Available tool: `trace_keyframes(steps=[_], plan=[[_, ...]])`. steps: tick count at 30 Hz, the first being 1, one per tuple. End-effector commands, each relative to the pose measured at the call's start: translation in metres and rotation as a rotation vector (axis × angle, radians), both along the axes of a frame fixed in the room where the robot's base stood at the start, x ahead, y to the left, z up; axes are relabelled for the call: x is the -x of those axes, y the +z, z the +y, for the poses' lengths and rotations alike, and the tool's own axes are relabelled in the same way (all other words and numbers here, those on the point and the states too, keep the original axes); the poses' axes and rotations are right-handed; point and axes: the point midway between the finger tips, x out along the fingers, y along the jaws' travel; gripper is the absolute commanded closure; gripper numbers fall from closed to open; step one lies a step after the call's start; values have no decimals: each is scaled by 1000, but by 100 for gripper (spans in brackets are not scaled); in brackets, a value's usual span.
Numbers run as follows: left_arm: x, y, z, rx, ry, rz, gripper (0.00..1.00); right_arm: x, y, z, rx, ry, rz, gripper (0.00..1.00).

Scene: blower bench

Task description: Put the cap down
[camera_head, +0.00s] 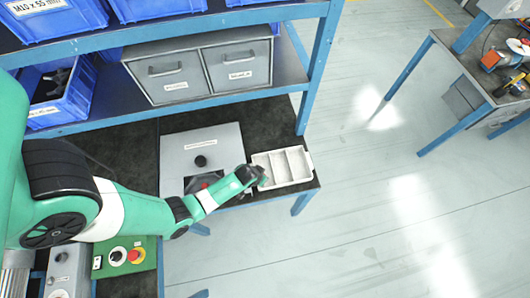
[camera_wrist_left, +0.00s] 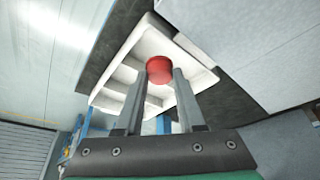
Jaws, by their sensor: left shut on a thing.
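My left gripper (camera_wrist_left: 158,100) is shut on a red cap (camera_wrist_left: 160,69), which sits between its fingertips in the left wrist view. Behind the cap is a white tray (camera_wrist_left: 108,98) with several compartments. In the head view my left gripper (camera_head: 256,181) is at the left edge of the same tray (camera_head: 307,158). The cap cannot be made out there. Whether the cap touches the tray cannot be told. My right gripper is not in view.
A grey panel box with a black knob (camera_head: 227,139) stands left of the tray, partly behind my arm. Grey drawers (camera_head: 205,72) and blue bins (camera_head: 62,92) are on the shelf above. A blue post (camera_head: 318,70) rises near the tray.

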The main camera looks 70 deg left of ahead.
Motion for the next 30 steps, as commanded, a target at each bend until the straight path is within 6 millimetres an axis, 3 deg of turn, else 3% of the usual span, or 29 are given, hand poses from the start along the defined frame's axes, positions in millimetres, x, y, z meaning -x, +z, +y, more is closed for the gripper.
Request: trace_keyframes(steps=[1,9,16,28,29,30], plan=[[-6,-16,4,0,2,-1,100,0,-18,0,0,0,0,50],[-13,-20,9,0,1,-1,100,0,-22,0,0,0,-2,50],[-18,-57,13,0,0,2,100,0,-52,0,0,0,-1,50],[-18,-61,13,0,1,-1,100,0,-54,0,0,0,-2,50],[-18,-60,13,0,1,-1,57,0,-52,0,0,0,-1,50],[-18,-59,13,0,1,-1,50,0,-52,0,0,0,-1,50]])
